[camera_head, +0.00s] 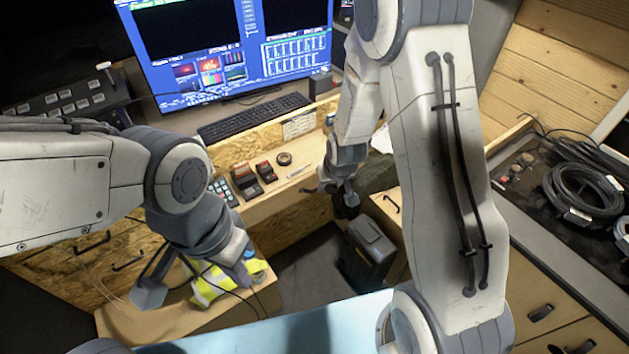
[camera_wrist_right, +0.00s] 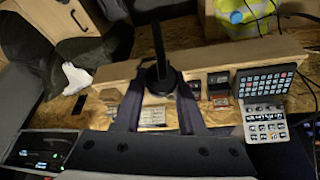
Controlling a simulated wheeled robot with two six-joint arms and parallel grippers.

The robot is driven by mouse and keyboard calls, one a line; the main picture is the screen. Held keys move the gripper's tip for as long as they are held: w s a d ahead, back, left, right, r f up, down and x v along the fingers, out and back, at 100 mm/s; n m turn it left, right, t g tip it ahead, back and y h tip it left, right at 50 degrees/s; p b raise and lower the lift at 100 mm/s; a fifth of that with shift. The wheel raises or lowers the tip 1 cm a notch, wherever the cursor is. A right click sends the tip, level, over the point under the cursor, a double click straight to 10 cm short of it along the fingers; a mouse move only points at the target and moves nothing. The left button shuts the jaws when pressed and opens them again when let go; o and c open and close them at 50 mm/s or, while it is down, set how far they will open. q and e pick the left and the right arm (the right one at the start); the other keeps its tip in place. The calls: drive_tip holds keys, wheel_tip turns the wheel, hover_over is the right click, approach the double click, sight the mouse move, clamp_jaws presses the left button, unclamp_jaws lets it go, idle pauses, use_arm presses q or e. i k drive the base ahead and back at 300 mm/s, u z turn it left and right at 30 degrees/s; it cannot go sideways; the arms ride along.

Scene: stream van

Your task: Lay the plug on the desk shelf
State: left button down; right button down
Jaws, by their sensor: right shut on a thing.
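My right gripper (camera_head: 338,188) is shut on a dark plug, low in front of the right end of the wooden desk shelf (camera_head: 268,205). In the right wrist view, the black plug (camera_wrist_right: 161,78) sits between the fingertips of my right gripper (camera_wrist_right: 159,98), with a thick black stem or cable rising from it. It overlaps the shelf (camera_wrist_right: 225,57) in that picture; I cannot tell whether they touch. My left gripper (camera_head: 195,283) is open, with its fingers apart, near a yellow garment on a low wooden surface.
The shelf holds a keypad (camera_head: 223,190), small black-and-red boxes (camera_head: 266,171), a dark roll (camera_head: 284,158) and a pale marker (camera_head: 298,172). A keyboard (camera_head: 255,117) and monitor (camera_head: 220,45) stand behind. A dark case (camera_head: 370,250) is below. Coiled cables (camera_head: 580,190) lie at right.

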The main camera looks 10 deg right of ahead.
sight(313, 156)
drive_tip(key=k, duration=0.85)
drive_tip(key=z, duration=0.95)
drive_tip(key=i, duration=1.8)
drive_tip(key=u, duration=2.1)
